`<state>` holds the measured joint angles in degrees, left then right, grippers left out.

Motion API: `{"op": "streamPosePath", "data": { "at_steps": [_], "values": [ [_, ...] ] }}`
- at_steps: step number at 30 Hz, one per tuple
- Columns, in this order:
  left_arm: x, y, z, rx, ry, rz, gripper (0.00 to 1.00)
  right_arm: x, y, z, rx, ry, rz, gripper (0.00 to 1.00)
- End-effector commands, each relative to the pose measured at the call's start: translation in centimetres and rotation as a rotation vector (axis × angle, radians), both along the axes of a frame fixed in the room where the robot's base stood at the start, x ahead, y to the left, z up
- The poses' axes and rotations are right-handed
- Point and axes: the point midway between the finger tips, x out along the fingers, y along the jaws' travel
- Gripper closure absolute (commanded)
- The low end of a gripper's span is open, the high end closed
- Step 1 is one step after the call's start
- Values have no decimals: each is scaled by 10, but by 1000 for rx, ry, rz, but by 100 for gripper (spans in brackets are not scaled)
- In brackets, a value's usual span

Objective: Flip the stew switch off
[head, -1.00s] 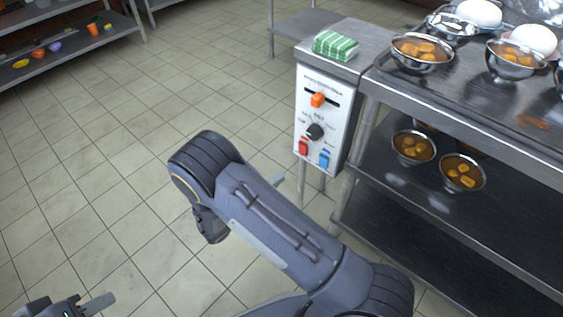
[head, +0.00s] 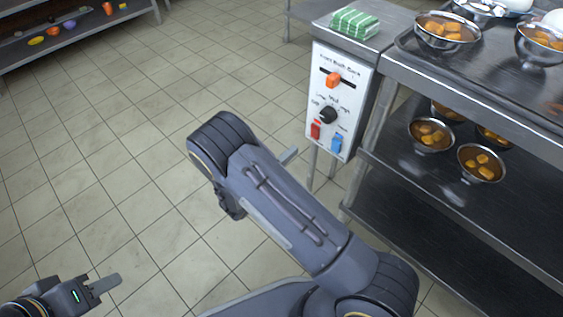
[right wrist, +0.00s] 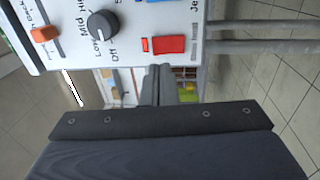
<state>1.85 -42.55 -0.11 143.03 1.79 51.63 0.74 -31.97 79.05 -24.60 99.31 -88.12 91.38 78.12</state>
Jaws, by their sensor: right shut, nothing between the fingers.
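A white control panel (head: 338,105) stands on the end of the metal counter. It has an orange slider (head: 333,79), a black knob (head: 327,115), a red rocker switch (head: 315,130) and a blue switch (head: 337,142). Which one is the stew switch I cannot read. My right gripper (head: 289,156) is mostly hidden behind my arm, with a fingertip showing left of the panel's lower part. In the right wrist view its shut, empty fingers (right wrist: 160,85) point toward the panel, just below the red switch (right wrist: 168,44), with no clear contact. My left gripper (head: 105,286) is low at the left, away from the panel.
Green-striped cloths (head: 354,23) lie on the counter above the panel. Metal bowls of stew (head: 446,32) stand on a tray at the right, with more bowls (head: 431,134) on the shelf below. The tiled floor at the left is clear.

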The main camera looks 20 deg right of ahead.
Motion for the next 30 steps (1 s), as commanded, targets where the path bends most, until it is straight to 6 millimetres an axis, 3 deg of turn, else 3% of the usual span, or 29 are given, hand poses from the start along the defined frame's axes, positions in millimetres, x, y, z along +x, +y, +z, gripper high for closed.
{"op": "streamPosePath", "data": {
  "at_steps": [6,12,26,30],
  "values": [
    [0,0,-14,0,0,0,64,16,-43,3,-1,-1,-4,100],
    [0,0,-21,0,0,0,64,27,-66,7,0,-1,-1,100],
    [0,0,-22,0,0,0,64,30,-74,10,0,1,0,100],
    [0,0,-10,0,0,0,64,33,-80,19,54,20,-3,100]
  ]
}}
